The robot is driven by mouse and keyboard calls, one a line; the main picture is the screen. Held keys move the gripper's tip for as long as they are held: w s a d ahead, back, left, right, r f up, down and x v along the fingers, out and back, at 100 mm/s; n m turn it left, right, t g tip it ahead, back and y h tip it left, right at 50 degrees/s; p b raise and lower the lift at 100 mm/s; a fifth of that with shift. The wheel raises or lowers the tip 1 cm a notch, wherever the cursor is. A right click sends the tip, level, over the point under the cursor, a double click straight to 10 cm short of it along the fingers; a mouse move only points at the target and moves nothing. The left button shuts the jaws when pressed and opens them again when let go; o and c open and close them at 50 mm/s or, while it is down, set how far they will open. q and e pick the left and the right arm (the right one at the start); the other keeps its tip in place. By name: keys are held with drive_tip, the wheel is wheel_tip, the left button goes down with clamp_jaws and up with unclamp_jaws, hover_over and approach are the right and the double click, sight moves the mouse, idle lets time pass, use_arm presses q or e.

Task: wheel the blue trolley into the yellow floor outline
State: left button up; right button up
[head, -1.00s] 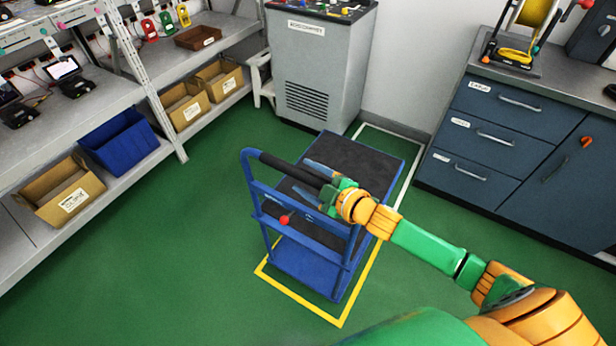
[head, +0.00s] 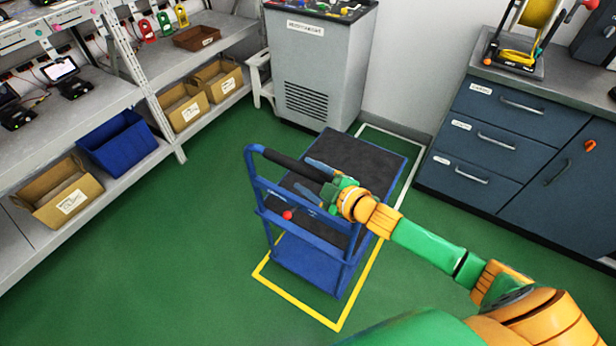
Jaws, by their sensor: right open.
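The blue trolley (head: 310,262) stands in the middle of the green floor, with a dark top deck (head: 352,158) and a black-gripped push handle (head: 290,163) at its near side. The yellow floor outline (head: 292,303) shows around the trolley's near end and along its right side. The trolley hides much of the rest. My right gripper (head: 322,184) is open at the right end of the handle, with its fingers over and beside the bar. Whether it touches the bar is unclear. My left gripper is out of view.
A grey cabinet (head: 318,75) stands just beyond the trolley. A white floor line (head: 408,185) runs to its right. Dark blue drawers (head: 490,140) are at the right, and shelving with bins (head: 118,140) at the left. Floor at the left is clear.

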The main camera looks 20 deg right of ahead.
drive_tip(key=shift+s+a+r, duration=0.15)
drive_tip(key=shift+s+a, duration=0.1)
drive_tip(key=shift+a, duration=0.05)
